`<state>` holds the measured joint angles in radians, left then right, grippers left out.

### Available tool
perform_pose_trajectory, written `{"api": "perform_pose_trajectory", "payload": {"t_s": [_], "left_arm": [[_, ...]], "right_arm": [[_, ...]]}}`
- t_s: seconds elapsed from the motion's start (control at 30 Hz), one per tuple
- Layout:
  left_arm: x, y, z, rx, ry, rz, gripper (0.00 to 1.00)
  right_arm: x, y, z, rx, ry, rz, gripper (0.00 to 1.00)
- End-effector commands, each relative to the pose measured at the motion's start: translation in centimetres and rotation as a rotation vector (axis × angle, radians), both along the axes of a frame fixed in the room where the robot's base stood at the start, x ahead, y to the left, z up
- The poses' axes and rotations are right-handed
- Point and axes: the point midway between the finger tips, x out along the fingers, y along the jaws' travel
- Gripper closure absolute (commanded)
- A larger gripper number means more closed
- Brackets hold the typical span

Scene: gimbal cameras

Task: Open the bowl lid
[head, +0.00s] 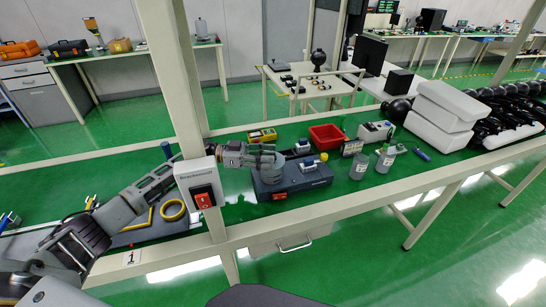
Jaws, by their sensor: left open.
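A round grey bowl (270,175) stands on a dark blue bench device (300,180) in the middle of the head view. My left arm comes in from the left and passes behind the bench post. My left gripper (258,156) is open at the upper part of the bowl. The fingers and the bowl's top overlap, so I cannot tell whether they touch. The lid is too small and too much covered to make out clearly. My right gripper is not in view.
A post with a red-switch box (202,183) stands in front of my left arm. A red tray (327,137), a clear bottle (359,166) and another bottle (386,160) are right of the bowl. White foam boxes (440,120) stand farther right. Yellow tape rolls (173,210) lie at left.

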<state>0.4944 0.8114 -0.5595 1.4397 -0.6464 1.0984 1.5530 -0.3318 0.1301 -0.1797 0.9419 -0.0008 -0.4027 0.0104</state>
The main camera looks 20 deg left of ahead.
Motion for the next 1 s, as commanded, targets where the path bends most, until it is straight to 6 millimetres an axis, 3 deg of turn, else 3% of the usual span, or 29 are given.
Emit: {"api": "perform_pose_trajectory", "payload": {"t_s": [0.2,0.6,0.9,1.0], "left_arm": [[0.3,-1.7,0.1,-0.001,-0.002,-0.001,0.58],[0.4,-2.0,0.0,0.0,-0.001,0.0,0.6],[0.4,-2.0,0.0,0.0,-0.001,0.0,0.98],[0.4,-2.0,0.0,0.0,-0.001,0.0,1.0]], "right_arm": [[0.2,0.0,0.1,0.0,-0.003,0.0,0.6],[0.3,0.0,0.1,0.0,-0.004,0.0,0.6],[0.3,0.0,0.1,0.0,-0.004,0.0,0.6],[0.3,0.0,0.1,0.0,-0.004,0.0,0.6]]}}
